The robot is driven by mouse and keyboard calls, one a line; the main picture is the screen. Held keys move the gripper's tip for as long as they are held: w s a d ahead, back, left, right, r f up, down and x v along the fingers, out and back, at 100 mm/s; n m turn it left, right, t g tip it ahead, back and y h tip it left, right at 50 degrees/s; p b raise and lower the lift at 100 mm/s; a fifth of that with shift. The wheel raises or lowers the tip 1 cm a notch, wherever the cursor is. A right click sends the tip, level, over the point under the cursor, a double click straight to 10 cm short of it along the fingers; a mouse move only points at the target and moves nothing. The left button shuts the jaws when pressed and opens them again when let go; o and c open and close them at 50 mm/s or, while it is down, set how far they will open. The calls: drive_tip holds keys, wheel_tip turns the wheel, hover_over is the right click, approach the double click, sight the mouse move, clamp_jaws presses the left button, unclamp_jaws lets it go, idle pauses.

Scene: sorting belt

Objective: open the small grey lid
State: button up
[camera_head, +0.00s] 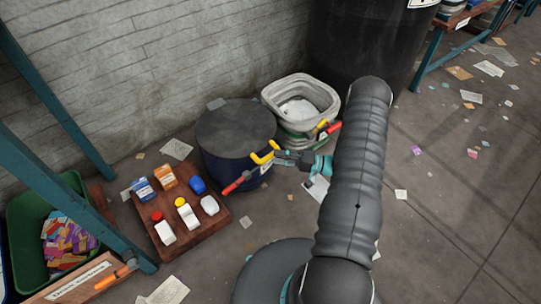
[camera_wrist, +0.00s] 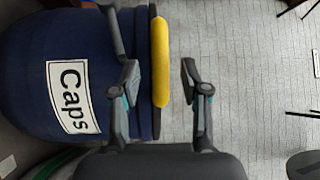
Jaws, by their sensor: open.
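The dark grey round lid (camera_head: 236,122) lies flat and closed on a dark blue bin (camera_head: 222,168). In the wrist view the bin (camera_wrist: 25,60) bears a white label reading "Caps". A yellow handle (camera_head: 262,158) sticks out at the lid's front edge. It also shows in the wrist view (camera_wrist: 161,62), beside the lid's dark rim. My gripper (camera_head: 283,157) is at the handle, on its right in the head view. In the wrist view my gripper (camera_wrist: 160,80) is open, with one finger on each side of the handle. Contact cannot be told.
A wooden board (camera_head: 180,225) with several small containers lies left. A green crate (camera_head: 40,205) stands far left. A large dark drum (camera_head: 365,40) stands behind. Scraps litter the floor.

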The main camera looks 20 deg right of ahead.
sight(271, 155)
drive_tip(key=shift+x, duration=1.75)
clamp_jaws()
